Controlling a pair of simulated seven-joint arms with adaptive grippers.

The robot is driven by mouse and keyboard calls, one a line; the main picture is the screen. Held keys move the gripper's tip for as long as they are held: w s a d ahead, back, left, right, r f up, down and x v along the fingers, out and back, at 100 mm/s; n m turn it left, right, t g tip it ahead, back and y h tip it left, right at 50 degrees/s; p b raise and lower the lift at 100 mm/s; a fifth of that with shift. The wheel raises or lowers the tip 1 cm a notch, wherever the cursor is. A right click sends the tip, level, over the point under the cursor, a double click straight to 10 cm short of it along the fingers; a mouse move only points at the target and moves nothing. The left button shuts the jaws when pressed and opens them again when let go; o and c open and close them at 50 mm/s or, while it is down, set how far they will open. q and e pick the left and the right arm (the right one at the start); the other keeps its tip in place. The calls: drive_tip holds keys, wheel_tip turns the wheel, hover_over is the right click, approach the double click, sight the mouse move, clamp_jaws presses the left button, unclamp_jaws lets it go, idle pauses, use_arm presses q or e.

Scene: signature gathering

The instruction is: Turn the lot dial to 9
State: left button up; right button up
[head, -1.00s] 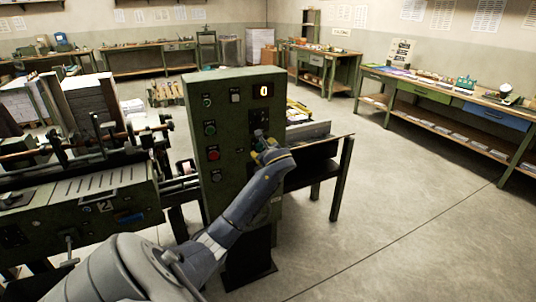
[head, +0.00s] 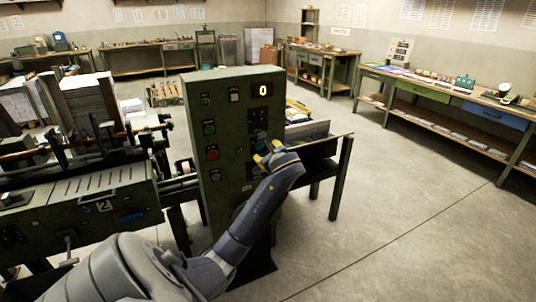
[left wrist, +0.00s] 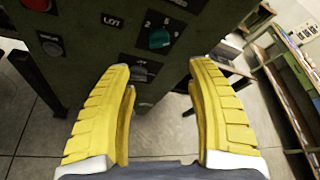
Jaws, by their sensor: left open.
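The green control cabinet (head: 229,120) stands in the middle of the head view. Its small lit display (head: 263,90) reads 0. In the left wrist view the teal dial knob (left wrist: 158,38) sits on a dark plate with numbers around it, right of a LOT label (left wrist: 112,20). The knob's exact setting is too small to read. My left gripper (head: 268,152) is in front of the cabinet's lower right part. In the left wrist view its yellow fingers (left wrist: 160,68) are spread and empty, below the knob and apart from it. My right gripper is not in view.
Red (head: 213,155) and green (head: 209,128) buttons line the cabinet's left side. A machine with rollers (head: 80,190) stands left of the cabinet. A dark table (head: 325,150) stands close behind it on the right. The floor to the right is open.

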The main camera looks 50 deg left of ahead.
sight(262, 147)
use_arm(q)
drive_tip(key=shift+g, duration=0.3)
drive_tip(key=d+f, duration=0.3)
drive_tip(key=f, duration=0.1)
drive_tip(key=shift+w+f, duration=0.1)
drive_tip(key=shift+w, duration=0.15)
drive_tip(key=shift+c, duration=0.2)
drive_tip(key=w+a+n+y, duration=0.1)
drive_tip(key=a+n, duration=0.3)
drive_tip(key=n, duration=0.3)
drive_tip(key=w+a+n+y, duration=0.2)
drive_tip(key=a+n, duration=0.2)
drive_tip(key=n, duration=0.3)
drive_tip(key=w+a+n+g+y, duration=0.1)
drive_tip(key=w+a+n+y, duration=0.1)
drive_tip(key=a+n, duration=0.3)
drive_tip(key=shift+r+n, duration=0.2)
drive_tip(key=shift+n, duration=1.1)
drive_tip(key=shift+o, duration=0.2)
drive_tip(key=shift+r, duration=0.1)
clamp_jaws()
